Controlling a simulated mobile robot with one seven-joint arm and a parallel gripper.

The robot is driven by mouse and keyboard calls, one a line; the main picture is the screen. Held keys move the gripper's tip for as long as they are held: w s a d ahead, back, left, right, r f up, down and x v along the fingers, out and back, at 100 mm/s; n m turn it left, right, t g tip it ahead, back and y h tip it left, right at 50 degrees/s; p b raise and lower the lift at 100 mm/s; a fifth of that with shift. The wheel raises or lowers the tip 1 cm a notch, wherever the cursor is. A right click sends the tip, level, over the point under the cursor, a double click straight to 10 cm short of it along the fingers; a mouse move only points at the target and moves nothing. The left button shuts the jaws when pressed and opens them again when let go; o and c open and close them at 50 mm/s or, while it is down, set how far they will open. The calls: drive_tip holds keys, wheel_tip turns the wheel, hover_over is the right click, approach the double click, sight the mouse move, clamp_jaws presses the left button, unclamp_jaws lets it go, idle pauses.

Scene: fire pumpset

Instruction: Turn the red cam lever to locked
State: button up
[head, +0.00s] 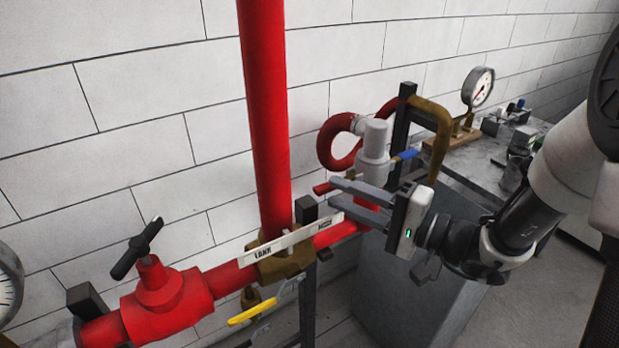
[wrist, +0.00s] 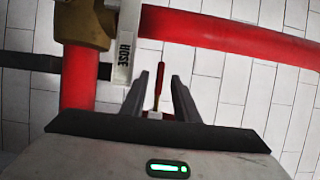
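The red cam lever shows in the wrist view (wrist: 160,80) as a thin red handle on a small brass stem, lined up between my two fingers. In the head view a short red handle tip (head: 321,188), likely the same lever, pokes out just left of my upper fingertip; the rest is hidden behind the fingers. My gripper (head: 335,192) is open, its fingers pointing left towards the pipework. In the wrist view the gripper (wrist: 160,92) shows a clear gap on both sides of the lever. I cannot tell how deep the lever lies between the fingers.
A white label plate (head: 290,240) reading TANK and HOSE sits on a brass valve body close to my fingers. A yellow handle (head: 252,312), a red valve (head: 165,300) with black handle and a vertical red pipe (head: 266,120) stand left. A grey box (head: 405,285) stands below my gripper.

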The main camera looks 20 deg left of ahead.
sight(320, 186)
drive_tip(key=x, duration=0.8)
drive_tip(key=shift+p, duration=0.35)
drive_tip(key=shift+c, duration=0.3)
clamp_jaws()
